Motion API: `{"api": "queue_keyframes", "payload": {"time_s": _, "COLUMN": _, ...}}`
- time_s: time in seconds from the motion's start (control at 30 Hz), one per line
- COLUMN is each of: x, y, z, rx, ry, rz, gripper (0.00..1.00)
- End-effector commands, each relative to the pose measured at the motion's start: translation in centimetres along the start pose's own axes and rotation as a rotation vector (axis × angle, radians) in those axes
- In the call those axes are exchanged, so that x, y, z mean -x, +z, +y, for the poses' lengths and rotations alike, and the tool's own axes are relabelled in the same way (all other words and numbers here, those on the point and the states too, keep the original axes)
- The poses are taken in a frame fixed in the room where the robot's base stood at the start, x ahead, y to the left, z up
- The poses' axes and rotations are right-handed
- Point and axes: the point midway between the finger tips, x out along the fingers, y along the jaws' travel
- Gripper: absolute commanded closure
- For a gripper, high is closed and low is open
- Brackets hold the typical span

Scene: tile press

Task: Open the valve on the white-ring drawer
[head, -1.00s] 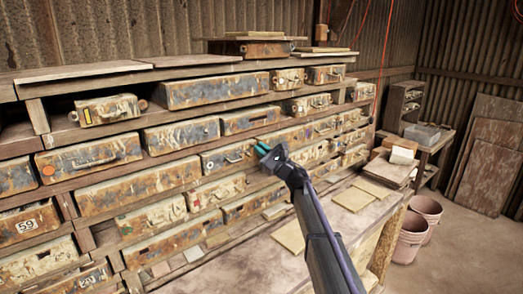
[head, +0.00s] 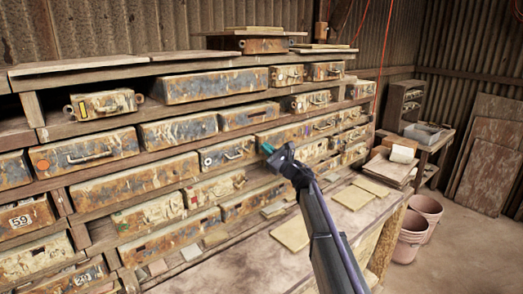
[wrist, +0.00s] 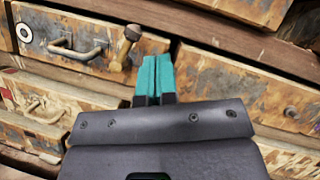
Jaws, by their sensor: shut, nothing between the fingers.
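The white-ring drawer (head: 227,153) is a rusty, worn drawer front in the middle row in the head view. In the wrist view it fills the upper left, with its pale ring (wrist: 24,33) at the left end and a metal handle (wrist: 76,48). To the right of the handle is the valve (wrist: 123,50), a brownish lever with a rounded knob, tilted in the picture. My gripper (wrist: 153,72) has teal fingers pressed together and empty. The fingertips are just right of and below the valve; I cannot tell whether they touch it. In the head view my gripper (head: 267,149) hides the drawer's right end.
Similar drawers surround it on the wooden rack, including one to the right (wrist: 230,85) and one below (wrist: 35,108). A bench with flat tiles (head: 290,234) runs in front of the rack. Pots (head: 412,238) stand on the floor at right.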

Motion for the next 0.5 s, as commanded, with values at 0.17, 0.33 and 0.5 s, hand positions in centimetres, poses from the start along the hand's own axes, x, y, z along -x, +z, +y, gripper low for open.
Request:
{"api": "queue_keyframes", "payload": {"time_s": 0.17, "x": 4.7, "y": -0.1, "z": -0.8, "rx": 0.002, "ry": -0.002, "rz": 0.002, "gripper": 1.00}}
{"api": "queue_keyframes", "payload": {"time_s": 0.33, "x": 8.2, "y": 0.1, "z": -1.6, "rx": 0.003, "ry": 0.000, "rz": 0.002, "gripper": 1.00}}
{"api": "queue_keyframes", "payload": {"time_s": 0.5, "x": 9.9, "y": 0.3, "z": -2.2, "rx": 0.002, "ry": 0.001, "rz": 0.002, "gripper": 1.00}}
